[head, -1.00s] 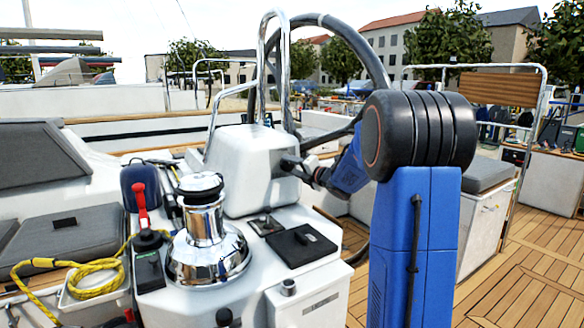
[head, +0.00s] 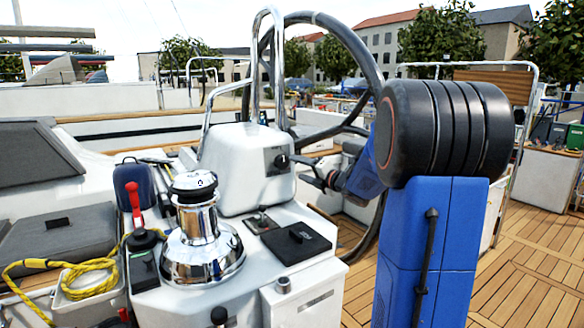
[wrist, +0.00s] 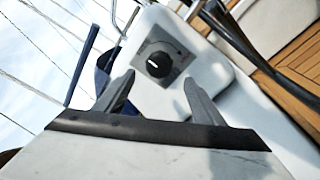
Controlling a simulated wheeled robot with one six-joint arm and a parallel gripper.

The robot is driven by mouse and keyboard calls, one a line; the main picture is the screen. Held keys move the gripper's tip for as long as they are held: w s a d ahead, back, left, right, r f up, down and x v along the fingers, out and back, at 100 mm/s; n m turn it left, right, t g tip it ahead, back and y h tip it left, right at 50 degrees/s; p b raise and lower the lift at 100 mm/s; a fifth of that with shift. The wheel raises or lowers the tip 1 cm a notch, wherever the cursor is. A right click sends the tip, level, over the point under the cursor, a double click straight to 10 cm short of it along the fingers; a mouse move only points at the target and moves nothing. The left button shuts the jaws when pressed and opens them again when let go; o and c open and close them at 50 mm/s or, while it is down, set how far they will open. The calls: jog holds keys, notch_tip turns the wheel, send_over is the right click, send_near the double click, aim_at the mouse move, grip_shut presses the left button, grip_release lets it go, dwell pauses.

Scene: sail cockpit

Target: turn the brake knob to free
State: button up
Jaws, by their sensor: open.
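The brake knob (head: 281,161) is a round black knob on a grey plate, on the right face of the white pedestal housing (head: 235,165). In the wrist view the knob (wrist: 158,64) shows a short white pointer line; the markings around it are too small to read. My gripper (wrist: 160,77) is open, with one grey finger to each side of the knob in the picture. The knob appears beyond the fingertips and nothing is between them. In the head view my gripper (head: 308,172) is small and dark, just right of the knob and seemingly apart from it.
A chrome winch (head: 203,245) stands in front of the housing, with a black hatch (head: 296,243) beside it. A steering wheel (head: 375,75) and chrome rail (head: 257,60) rise behind. Yellow rope (head: 85,278) lies at left. Teak deck (head: 535,260) is open at right.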

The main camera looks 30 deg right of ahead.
jog(key=s+d, duration=0.1)
jog(key=s, duration=0.7)
jog(key=shift+s+d, duration=0.25)
jog(key=shift+s, duration=0.15)
jog(key=shift+r, duration=0.15)
